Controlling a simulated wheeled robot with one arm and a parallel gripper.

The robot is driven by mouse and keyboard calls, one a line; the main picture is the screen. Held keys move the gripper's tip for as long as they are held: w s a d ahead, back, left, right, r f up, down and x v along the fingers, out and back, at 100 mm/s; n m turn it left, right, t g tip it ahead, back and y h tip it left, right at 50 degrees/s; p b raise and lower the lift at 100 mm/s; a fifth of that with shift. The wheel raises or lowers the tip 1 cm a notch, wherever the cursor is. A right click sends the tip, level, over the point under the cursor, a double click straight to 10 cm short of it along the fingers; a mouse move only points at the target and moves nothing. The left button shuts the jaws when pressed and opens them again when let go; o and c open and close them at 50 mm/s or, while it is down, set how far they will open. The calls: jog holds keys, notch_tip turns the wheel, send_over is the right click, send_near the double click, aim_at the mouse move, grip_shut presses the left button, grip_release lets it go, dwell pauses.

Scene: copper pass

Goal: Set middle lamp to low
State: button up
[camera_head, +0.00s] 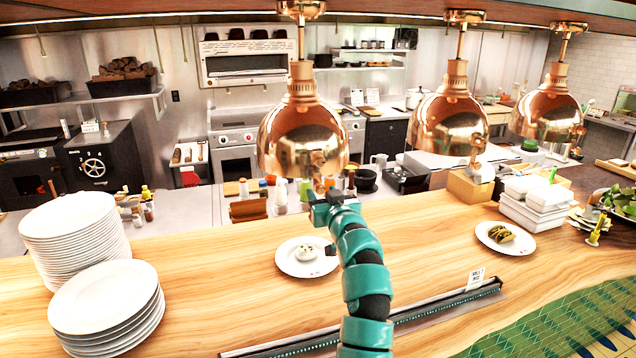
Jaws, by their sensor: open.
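Three copper dome lamps hang in a row over the wooden counter (220,300). The middle lamp (447,122) hangs right of centre, and a small copper-coloured part (475,150) shows at its lower right; its setting is too small to read. My gripper (322,200) is at the end of my teal arm, just below the left lamp (302,135) and well to the left of the middle lamp. It is open, and I see nothing held in it. The right lamp (547,112) hangs farther off.
Stacked white plates (75,240) stand at the left. A plate with a small bowl (285,262) lies beside my arm, and a plate of tacos (490,238) lies to the right. White containers (540,195) and a cardboard-coloured box (470,187) stand below the middle and right lamps.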

aim_at(321, 190)
jog(key=shift+p+x, duration=0.8)
jog(key=shift+x, duration=0.75)
jog(key=shift+p+x, duration=0.4)
jog(key=shift+x, duration=0.45)
grip_shut()
